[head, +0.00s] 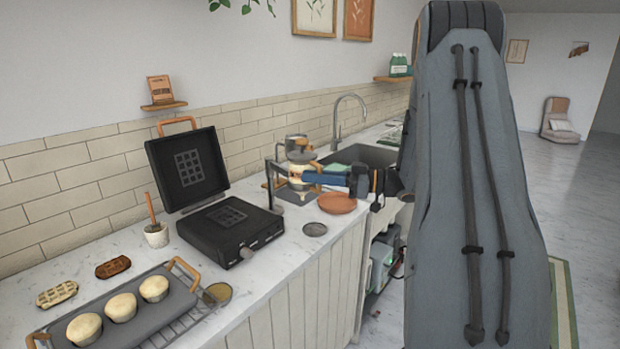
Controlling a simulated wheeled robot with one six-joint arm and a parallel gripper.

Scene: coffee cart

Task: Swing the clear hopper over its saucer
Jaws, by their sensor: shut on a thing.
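The clear hopper (299,184) shows near the middle of the head view, beside a dark upright stand (268,180). It looks upright, with tan parts around its top. A round terracotta saucer (337,204) lies on the counter to the right of the hopper and nearer to me. The hopper does not appear to be over this saucer. My gripper (312,178) reaches in from the right, above and behind the saucer. It is shut on the hopper's right side. The exact contact is small and partly hidden by the gripper.
A black waffle maker (232,228) stands open to the left. A tray (150,322) with several pale cakes is at the front left. A small dark disc (314,229) lies near the counter edge. A sink and tap (338,122) are behind my arm.

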